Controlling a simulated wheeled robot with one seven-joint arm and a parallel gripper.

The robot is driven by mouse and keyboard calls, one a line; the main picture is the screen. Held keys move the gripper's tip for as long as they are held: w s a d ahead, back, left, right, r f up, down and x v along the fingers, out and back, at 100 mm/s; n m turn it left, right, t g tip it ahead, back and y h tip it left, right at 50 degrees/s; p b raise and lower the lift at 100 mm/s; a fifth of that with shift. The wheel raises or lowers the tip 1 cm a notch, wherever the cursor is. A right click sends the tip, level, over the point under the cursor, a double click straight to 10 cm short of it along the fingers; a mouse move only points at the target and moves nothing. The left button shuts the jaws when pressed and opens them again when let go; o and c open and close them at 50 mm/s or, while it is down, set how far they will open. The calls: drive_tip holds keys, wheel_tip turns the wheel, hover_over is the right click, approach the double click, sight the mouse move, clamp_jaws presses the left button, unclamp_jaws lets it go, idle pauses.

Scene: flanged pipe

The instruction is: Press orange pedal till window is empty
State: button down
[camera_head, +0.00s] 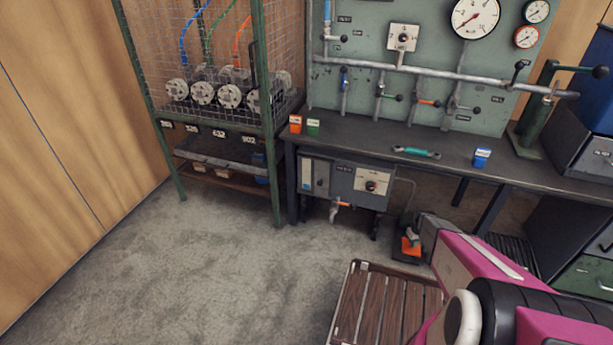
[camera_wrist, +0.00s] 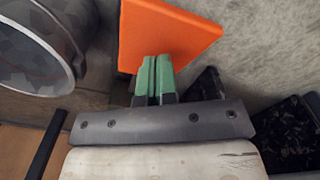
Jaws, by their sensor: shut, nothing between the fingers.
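The orange pedal (camera_head: 411,247) is low on the floor, under the front of the bench. In the wrist view the orange pedal plate (camera_wrist: 160,36) lies right at my fingertips. My gripper (camera_wrist: 155,62) has its two green fingers shut together, with nothing between them. The fingertips overlap the pedal's near edge in the picture; I cannot tell whether they touch it. A grey box under the bench has a narrow pale window (camera_head: 307,173) at its left; its level is too small to tell.
A wooden slatted platform (camera_head: 385,305) lies on the floor in front of the pedal. The bench (camera_head: 455,165) stands above it. A spout (camera_head: 338,206) hangs under the grey box. A large grey round part (camera_wrist: 35,45) is close at left in the wrist view. The carpet at left is clear.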

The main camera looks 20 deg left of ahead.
drive_tip(key=shift+f, duration=5.05)
drive_tip(key=shift+r, duration=5.05)
drive_tip(key=shift+f, duration=0.1)
